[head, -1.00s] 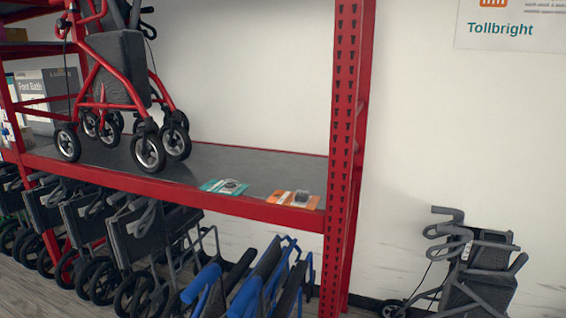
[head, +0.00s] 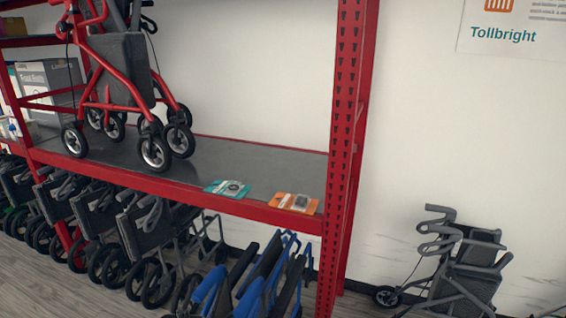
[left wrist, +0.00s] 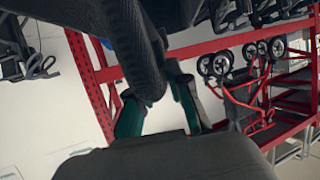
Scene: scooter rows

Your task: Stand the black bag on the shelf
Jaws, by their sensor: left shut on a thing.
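In the left wrist view my left gripper (left wrist: 160,100) is shut on a thick dark textured strap, which looks like the handle of the black bag (left wrist: 125,40). More dark material fills the top of that view, and most of the bag is cut off. The bag and both grippers are outside the head view. The shelf (head: 262,168) is a dark grey board with a red front beam in the head view. Its right part holds only two flat packs near the front edge.
A red rollator (head: 125,85) stands on the shelf's left part. A teal pack (head: 227,188) and an orange pack (head: 294,203) lie near the front edge. A red upright (head: 343,150) bounds the right end. Folded rollators (head: 150,235) stand below; a grey one (head: 465,260) stands right.

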